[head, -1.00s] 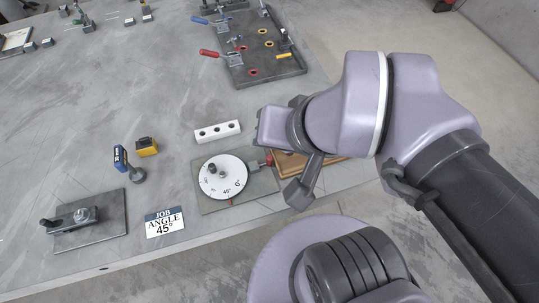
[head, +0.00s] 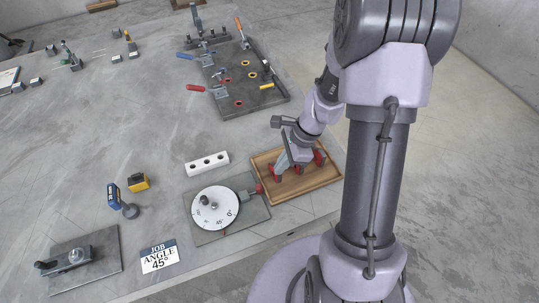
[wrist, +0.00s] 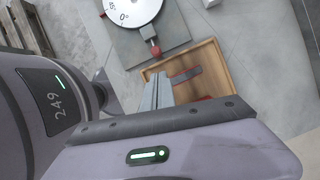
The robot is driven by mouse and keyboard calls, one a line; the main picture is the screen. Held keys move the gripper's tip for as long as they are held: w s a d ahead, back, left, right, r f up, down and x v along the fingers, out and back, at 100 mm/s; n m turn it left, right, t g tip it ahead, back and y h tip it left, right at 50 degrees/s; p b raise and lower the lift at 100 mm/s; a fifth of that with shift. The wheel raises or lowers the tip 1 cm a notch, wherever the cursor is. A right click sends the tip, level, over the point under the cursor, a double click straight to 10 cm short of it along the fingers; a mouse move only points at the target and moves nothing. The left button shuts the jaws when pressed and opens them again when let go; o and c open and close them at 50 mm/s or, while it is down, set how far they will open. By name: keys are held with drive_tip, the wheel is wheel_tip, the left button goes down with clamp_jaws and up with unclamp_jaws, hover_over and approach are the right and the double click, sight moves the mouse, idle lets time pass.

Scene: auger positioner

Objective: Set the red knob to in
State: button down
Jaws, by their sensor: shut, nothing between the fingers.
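The red knob (head: 258,188) sticks out from the right side of the round white dial (head: 213,208) on a grey plate. In the wrist view the red knob (wrist: 155,51) is at the end of a short shaft below the dial. I cannot tell from these frames whether it is in or out. My gripper (head: 281,164) is shut and empty, to the right of the knob and apart from it, over the wooden tray (head: 309,187). Its fingers show in the wrist view (wrist: 155,92). The dial carries angle marks, with 0° on its right side and 45° near its front.
Red pieces (head: 320,159) show in the tray around my gripper. A white block with holes (head: 207,164) stands behind the dial. A "JOB ANGLE 45°" card (head: 159,257) lies at front left. A dark fixture plate (head: 250,100) with clamps is further back.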

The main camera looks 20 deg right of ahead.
sight(259, 189)
drive_tip(key=b+x, duration=0.3)
drive_tip(key=x, duration=0.5)
drive_tip(key=shift+a+f+b, duration=0.1)
drive_tip(key=shift+f+b, duration=0.25)
drive_tip(key=shift+a, duration=0.1)
drive_tip(key=shift+a+b, duration=0.35)
drive_tip(key=shift+a, duration=0.55)
drive_tip(key=shift+s+a, duration=0.1)
